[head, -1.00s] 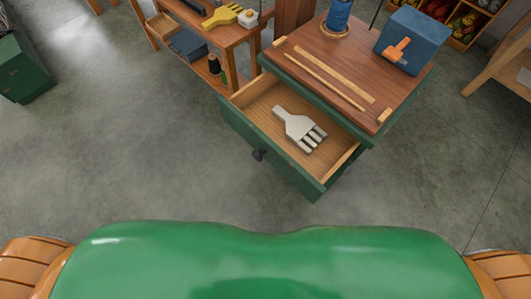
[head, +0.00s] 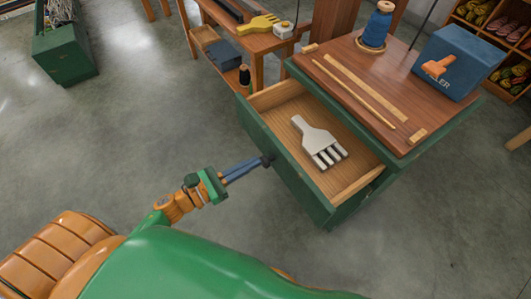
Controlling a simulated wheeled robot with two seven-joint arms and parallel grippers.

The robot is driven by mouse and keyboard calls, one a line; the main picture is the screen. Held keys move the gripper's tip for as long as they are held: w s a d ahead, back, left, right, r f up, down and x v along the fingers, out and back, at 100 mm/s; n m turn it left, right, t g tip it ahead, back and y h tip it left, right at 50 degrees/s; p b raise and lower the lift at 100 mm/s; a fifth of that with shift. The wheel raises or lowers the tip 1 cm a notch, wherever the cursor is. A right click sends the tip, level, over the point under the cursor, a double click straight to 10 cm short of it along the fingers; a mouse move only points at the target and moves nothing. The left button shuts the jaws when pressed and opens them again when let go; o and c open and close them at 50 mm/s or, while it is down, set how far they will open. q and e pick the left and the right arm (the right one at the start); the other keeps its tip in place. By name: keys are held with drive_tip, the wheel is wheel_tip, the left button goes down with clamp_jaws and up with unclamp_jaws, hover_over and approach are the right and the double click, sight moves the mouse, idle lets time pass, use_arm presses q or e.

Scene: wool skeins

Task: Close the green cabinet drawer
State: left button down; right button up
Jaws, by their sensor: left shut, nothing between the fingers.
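The green cabinet (head: 440,128) has a brown wooden top and stands at the right of the head view. Its drawer (head: 296,183) is pulled out toward me, with a green front and a pale wooden inside. A light grey fork-like tool (head: 317,141) lies in the drawer. My left gripper (head: 264,162) is shut, its blue fingers pointing at the drawer front. The fingertips are at the dark knob on the front and overlap it in the picture; I cannot tell if they touch it. My right gripper is not in view.
On the cabinet top are a blue spool (head: 377,26), wooden strips (head: 366,88) and a blue box (head: 447,62) with an orange piece. A wooden workbench (head: 263,45) stands behind. Another green cabinet (head: 64,52) is at upper left. The grey floor (head: 130,135) between is clear.

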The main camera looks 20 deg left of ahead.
sight(275, 151)
use_arm(q)
drive_tip(key=x, duration=0.4)
drive_tip(key=shift+w+d, duration=0.25)
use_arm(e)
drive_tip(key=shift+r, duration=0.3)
